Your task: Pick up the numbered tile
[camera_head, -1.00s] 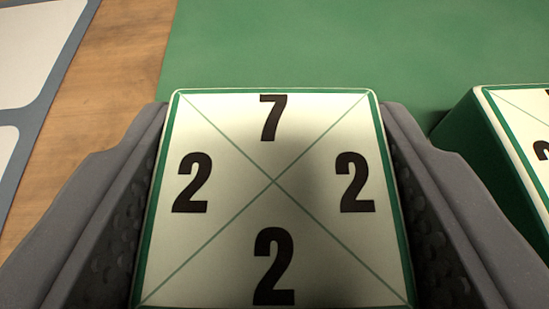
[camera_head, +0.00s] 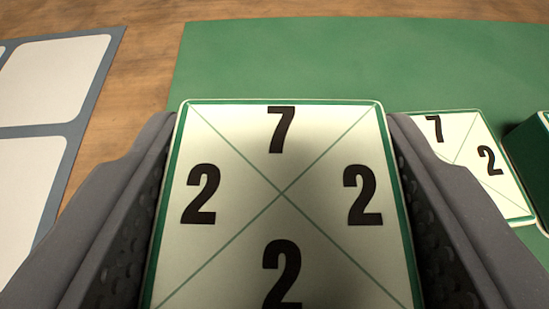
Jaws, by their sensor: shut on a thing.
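The numbered tile (camera_head: 283,195) is cream with green edges and thin diagonal lines. It shows a 7 at the top and a 2 at the left, right and bottom. My gripper (camera_head: 282,190) is shut on this tile, with one grey finger along each side. The tile's near edge is cut off by the bottom of the picture. A second numbered tile (camera_head: 460,150), with a 7 and a 2 showing, lies on the green mat (camera_head: 330,55) to the right, partly hidden by my right finger.
Another green-sided block (camera_head: 530,160) stands at the right edge, mostly out of view. A blue-grey board with white panels (camera_head: 45,80) lies on the wooden table (camera_head: 148,60) at the left. The mat beyond my gripper is clear.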

